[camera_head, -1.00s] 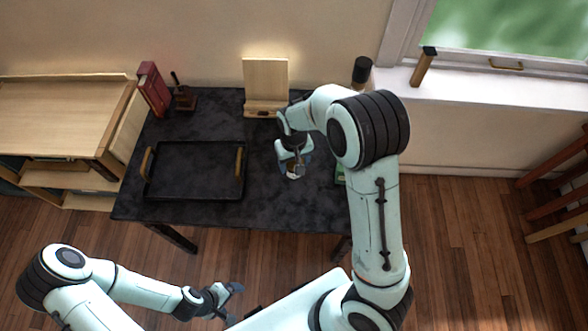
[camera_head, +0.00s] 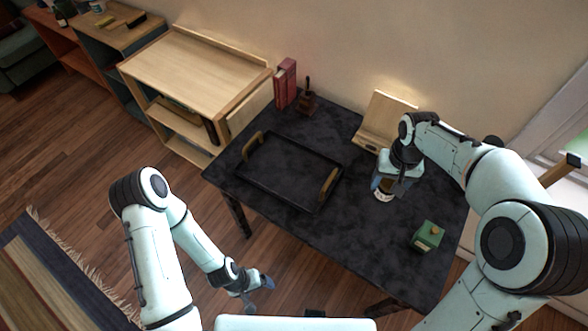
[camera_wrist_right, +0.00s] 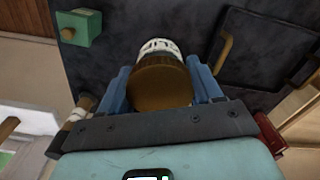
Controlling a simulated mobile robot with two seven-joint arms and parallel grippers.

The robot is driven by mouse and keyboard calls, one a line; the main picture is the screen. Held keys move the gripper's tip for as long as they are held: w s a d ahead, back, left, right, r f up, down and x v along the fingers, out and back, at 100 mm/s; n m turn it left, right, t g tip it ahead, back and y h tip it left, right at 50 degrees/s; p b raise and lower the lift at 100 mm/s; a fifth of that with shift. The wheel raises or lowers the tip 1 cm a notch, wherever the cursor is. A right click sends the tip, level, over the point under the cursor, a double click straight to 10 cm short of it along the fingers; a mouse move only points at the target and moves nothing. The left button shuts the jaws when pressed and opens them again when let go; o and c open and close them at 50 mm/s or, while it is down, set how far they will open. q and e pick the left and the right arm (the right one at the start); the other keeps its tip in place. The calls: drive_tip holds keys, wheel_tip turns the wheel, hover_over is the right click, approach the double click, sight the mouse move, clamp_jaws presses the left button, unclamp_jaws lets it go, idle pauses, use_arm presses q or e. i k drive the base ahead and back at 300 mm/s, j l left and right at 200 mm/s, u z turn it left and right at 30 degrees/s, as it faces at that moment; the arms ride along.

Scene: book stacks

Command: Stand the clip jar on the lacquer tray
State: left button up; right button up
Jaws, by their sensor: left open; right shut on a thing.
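The clip jar (camera_head: 382,195), with a brown lid and a pale label, is in my right gripper (camera_head: 386,184), right of the tray. In the right wrist view the jar (camera_wrist_right: 160,86) sits between the blue fingers of the gripper (camera_wrist_right: 162,92), lid toward the camera. I cannot tell whether its base touches the table. The black lacquer tray (camera_head: 287,174), with two brown handles, lies empty on the table; part of it shows in the wrist view (camera_wrist_right: 262,48). My left gripper (camera_head: 258,291) is open and empty, in front of the table.
The dark table (camera_head: 330,228) is clear between tray and jar. A green box (camera_head: 427,236) with a knob stands at the right. A wooden stand (camera_head: 384,118), a small brown holder (camera_head: 306,102) and red books (camera_head: 285,83) line the back. A wooden shelf (camera_head: 190,75) stands left.

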sight(276, 164)
drive_tip(key=i+j, duration=0.1)
drive_tip(key=j, duration=0.25)
drive_tip(key=i+j, duration=0.15)
drive_tip(key=j, duration=0.2)
drive_tip(key=i+j, duration=0.1)
drive_tip(key=j, duration=0.25)
drive_tip(key=i+j, duration=0.1)
drive_tip(key=j, duration=0.2)
drive_tip(key=i+j, duration=0.15)
drive_tip(key=j, duration=0.2)
